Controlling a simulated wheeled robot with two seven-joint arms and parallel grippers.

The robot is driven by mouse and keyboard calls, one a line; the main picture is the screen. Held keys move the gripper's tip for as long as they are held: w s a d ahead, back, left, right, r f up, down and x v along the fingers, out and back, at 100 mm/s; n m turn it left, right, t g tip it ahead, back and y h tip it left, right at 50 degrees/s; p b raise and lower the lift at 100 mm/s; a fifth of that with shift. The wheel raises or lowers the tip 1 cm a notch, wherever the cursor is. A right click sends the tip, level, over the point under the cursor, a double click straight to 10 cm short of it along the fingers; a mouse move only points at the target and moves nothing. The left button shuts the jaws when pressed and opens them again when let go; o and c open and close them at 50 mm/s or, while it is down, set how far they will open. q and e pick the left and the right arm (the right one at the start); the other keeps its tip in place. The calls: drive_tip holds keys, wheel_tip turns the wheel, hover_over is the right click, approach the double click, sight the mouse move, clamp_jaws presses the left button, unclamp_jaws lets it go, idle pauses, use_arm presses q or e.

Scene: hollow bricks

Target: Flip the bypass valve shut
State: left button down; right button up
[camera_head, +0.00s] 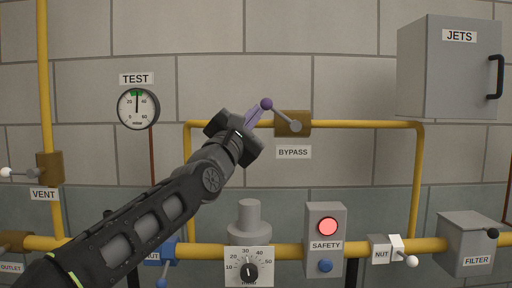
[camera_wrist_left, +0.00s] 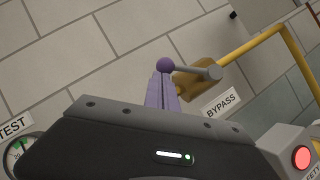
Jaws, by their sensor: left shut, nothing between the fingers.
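The bypass valve (camera_head: 301,117) has a brown body on the yellow bypass pipe, above the BYPASS label (camera_head: 293,152). Its grey lever (camera_head: 281,115) slants up and left from the pivot to a purple knob (camera_head: 266,104). My left gripper (camera_head: 257,112) is shut and empty, with its purple fingers at the knob's lower left. In the left wrist view the fingers (camera_wrist_left: 162,91) end just below the knob (camera_wrist_left: 166,65); I cannot tell whether they touch it. The valve body (camera_wrist_left: 200,77) shows behind the lever there. My right gripper is not in view.
A TEST gauge (camera_head: 138,108) hangs on the left, and a grey JETS box (camera_head: 447,70) juts out upper right. Below are a dial (camera_head: 249,268), a SAFETY box (camera_head: 325,240) with a lit red lamp, and a FILTER box (camera_head: 468,243). The wall above the bypass pipe is clear.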

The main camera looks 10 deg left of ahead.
use_arm(q)
drive_tip(key=m, duration=0.1)
drive_tip(key=r+m+g+h+p, duration=0.1)
drive_tip(key=m, duration=0.1)
drive_tip(key=r+m+g+p, duration=0.1)
drive_tip(key=shift+w+d+r+m+h, duration=0.1)
drive_tip(key=shift+d+r+m+h, duration=0.15)
drive_tip(key=shift+d+m+h, duration=0.15)
drive_tip(key=w+d+r+m+g+p, duration=0.1)
drive_tip(key=d+r+m+g+p, duration=0.3)
drive_tip(key=p, duration=1.3)
drive_tip(key=d+m, duration=0.1)
drive_tip(key=m, duration=0.2)
drive_tip(key=shift+w+r+m+g, duration=0.15)
drive_tip(key=shift+r+m+g, duration=0.05)
drive_tip(key=shift+m+g, duration=0.2)
drive_tip(key=shift+d, duration=0.15)
